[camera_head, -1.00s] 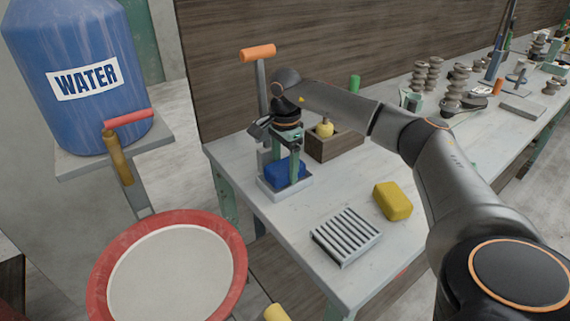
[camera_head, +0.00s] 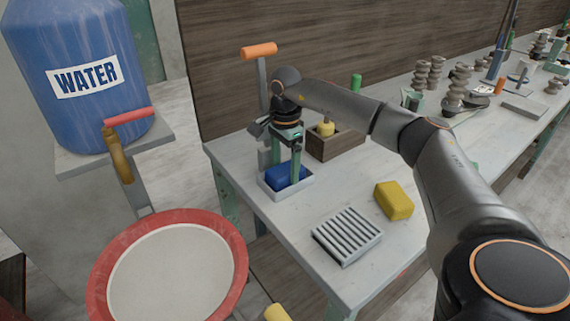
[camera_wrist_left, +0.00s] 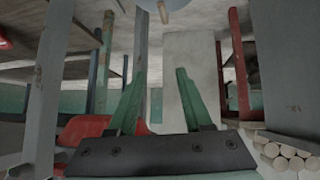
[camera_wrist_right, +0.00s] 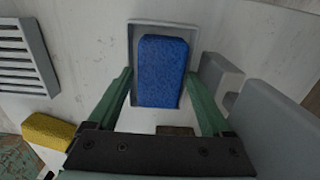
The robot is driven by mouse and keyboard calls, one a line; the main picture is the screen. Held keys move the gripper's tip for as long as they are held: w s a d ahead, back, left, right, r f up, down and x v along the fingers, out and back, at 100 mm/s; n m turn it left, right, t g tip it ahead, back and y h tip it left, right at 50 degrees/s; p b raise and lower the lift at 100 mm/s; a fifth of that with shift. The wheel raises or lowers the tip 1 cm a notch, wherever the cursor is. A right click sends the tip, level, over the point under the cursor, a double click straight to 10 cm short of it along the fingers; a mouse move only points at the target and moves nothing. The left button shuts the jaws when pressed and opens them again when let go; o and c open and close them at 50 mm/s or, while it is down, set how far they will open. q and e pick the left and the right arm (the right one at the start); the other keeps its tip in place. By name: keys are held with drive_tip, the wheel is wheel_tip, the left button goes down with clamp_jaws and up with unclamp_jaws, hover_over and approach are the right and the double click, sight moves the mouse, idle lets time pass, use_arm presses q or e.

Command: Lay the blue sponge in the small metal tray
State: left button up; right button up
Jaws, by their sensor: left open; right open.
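The blue sponge (camera_head: 288,176) lies inside the small metal tray (camera_head: 271,193) on the bench. From above, in the right wrist view, the sponge (camera_wrist_right: 162,70) sits within the rim of the tray (camera_wrist_right: 165,23). My right gripper (camera_head: 282,162) points down over the tray, with its green fingers apart on either side of the sponge. The fingers (camera_wrist_right: 160,76) look clear of the sponge's sides. My left gripper (camera_wrist_left: 161,74) is open and empty, away from the bench; it does not show in the head view.
A yellow sponge (camera_head: 394,201) and a grey slatted rack (camera_head: 347,236) lie nearer on the bench. A wooden box (camera_head: 335,146) stands behind the tray. A tool with an orange handle (camera_head: 258,51) rises behind my right gripper. Bare benchtop lies between the tray and rack.

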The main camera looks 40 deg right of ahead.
wheel_tip(320, 180, up, 13)
drive_tip(key=p, duration=0.1)
drive_tip(key=shift+f, duration=0.15)
drive_tip(key=shift+s+f, duration=0.1)
drive_tip(key=shift+s, duration=0.05)
